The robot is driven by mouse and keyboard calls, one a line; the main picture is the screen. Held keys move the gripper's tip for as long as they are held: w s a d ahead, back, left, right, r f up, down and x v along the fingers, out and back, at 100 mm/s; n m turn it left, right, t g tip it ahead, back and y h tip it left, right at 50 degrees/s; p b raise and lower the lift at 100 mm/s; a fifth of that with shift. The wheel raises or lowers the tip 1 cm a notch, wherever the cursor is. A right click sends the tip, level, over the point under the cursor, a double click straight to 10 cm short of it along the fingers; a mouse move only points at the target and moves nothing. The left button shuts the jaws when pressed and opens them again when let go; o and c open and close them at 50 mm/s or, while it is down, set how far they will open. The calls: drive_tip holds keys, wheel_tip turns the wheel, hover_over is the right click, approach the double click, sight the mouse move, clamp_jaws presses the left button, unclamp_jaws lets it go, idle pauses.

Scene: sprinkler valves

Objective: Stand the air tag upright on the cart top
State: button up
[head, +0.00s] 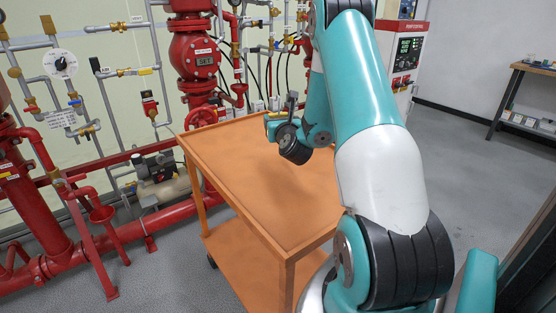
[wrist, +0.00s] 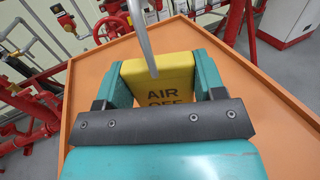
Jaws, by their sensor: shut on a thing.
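The air tag (wrist: 178,72) is a yellow block with dark lettering reading "AIR" and a partly covered second line. In the wrist view it sits between the two teal fingers of my gripper (wrist: 163,80), which is shut on it. A thin grey curved bar (wrist: 141,35) crosses in front of the tag. The orange cart top (head: 262,175) has a raised rim. In the head view my gripper (head: 284,117) is over the far part of the cart top, and the tag is mostly hidden there. I cannot tell whether the tag touches the cart top.
Red pipes and valves (head: 195,55) line the wall behind the cart. A compressor-like unit (head: 158,170) stands left of the cart. A red and white panel cabinet (head: 405,60) stands behind my arm. The near part of the cart top is bare.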

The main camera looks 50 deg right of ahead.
wheel_tip(320, 180, down, 8)
drive_tip(key=b, duration=0.6)
drive_tip(key=shift+f+b, duration=0.15)
drive_tip(key=shift+b, duration=0.25)
drive_tip(key=shift+r, duration=0.2)
drive_tip(key=shift+f, duration=0.15)
drive_tip(key=o, duration=1)
